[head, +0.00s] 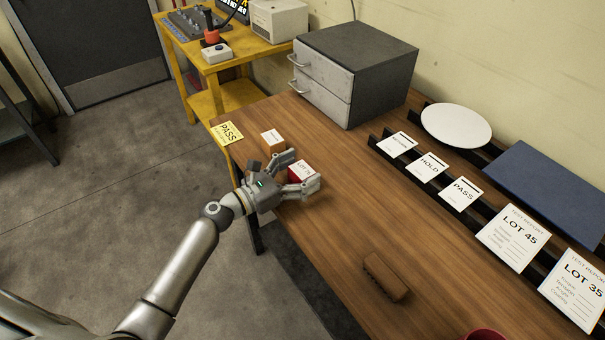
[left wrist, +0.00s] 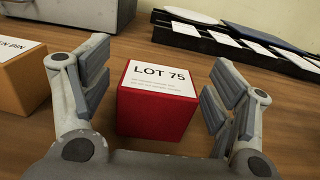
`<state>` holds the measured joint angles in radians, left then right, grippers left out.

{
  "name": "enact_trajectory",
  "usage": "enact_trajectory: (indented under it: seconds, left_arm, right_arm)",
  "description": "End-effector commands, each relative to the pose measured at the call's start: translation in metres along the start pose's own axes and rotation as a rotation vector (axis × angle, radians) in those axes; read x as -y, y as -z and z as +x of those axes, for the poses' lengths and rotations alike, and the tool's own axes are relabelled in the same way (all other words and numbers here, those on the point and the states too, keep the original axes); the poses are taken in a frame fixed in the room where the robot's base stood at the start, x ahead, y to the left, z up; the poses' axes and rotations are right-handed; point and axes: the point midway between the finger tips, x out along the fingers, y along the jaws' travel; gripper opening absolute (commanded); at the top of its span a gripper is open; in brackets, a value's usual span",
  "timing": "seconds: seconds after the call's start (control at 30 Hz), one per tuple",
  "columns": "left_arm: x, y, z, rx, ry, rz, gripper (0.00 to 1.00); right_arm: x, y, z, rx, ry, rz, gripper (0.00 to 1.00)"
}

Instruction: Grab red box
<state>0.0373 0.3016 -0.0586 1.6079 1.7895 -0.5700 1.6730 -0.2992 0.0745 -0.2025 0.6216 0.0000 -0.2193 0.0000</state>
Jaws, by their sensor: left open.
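The red box (head: 301,171) stands on the wooden bench, with a white label on top. In the left wrist view the red box (left wrist: 157,110) sits between the two open fingers, and its label reads LOT 75. My left gripper (head: 299,173) is open around the box, one finger on each side. In the left wrist view the left gripper (left wrist: 150,95) shows gaps between its fingers and the box on both sides. My right gripper is not in view.
An orange box (head: 272,141) stands just beyond the left gripper. A grey drawer cabinet (head: 350,75) is at the back. A brown block (head: 386,278) lies nearer the front. Label cards (head: 430,165) line a black rack on the right. The middle of the bench is clear.

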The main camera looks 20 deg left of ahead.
Motion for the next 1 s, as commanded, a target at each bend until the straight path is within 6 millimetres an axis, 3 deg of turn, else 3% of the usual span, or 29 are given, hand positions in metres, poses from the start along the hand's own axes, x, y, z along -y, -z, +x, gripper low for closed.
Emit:
enact_trajectory:
  seconds: [0.3,0.77,1.0]
  left_arm:
    - [-0.0001,0.0008,0.0073,-0.001,-0.001,0.001,0.80]
    - [-0.0001,0.0007,0.0070,-0.001,0.000,0.001,0.21]
    - [-0.0004,-0.0013,0.0072,0.001,-0.001,0.002,0.20]
  right_arm:
    - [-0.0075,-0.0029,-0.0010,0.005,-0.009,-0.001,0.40]
    - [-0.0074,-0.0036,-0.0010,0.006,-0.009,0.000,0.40]
    - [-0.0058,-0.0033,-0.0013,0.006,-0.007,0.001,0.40]
